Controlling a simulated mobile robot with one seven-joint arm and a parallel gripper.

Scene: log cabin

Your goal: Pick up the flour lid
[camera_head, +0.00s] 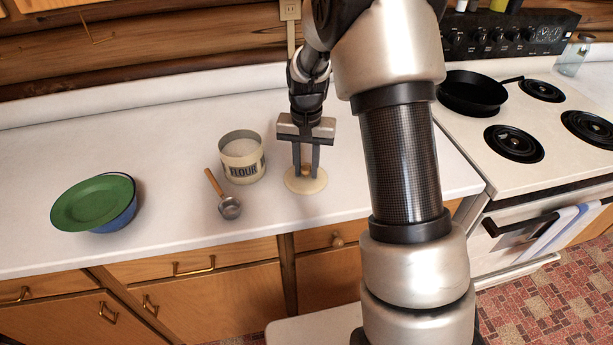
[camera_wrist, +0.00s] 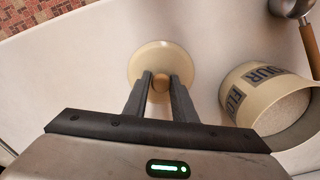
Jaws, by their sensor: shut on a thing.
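The flour lid (camera_head: 306,184) is a round cream disc with a small tan knob, on or just above the white counter; I cannot tell which. It also shows in the wrist view (camera_wrist: 143,62). My gripper (camera_head: 306,172) points down over its middle and is shut on the knob. In the wrist view the fingertips (camera_wrist: 160,80) sit on either side of the knob. The flour canister (camera_head: 242,158), cream with a dark FLOUR label, stands open just left of the lid, with pale flour inside. It also shows in the wrist view (camera_wrist: 262,98).
A metal scoop (camera_head: 229,207) with a wooden handle lies in front of the canister. A green plate (camera_head: 92,203) rests on a blue bowl (camera_head: 122,219) at the left. A stove with a black pan (camera_head: 472,93) stands at the right. The counter (camera_head: 170,150) between plate and canister is clear.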

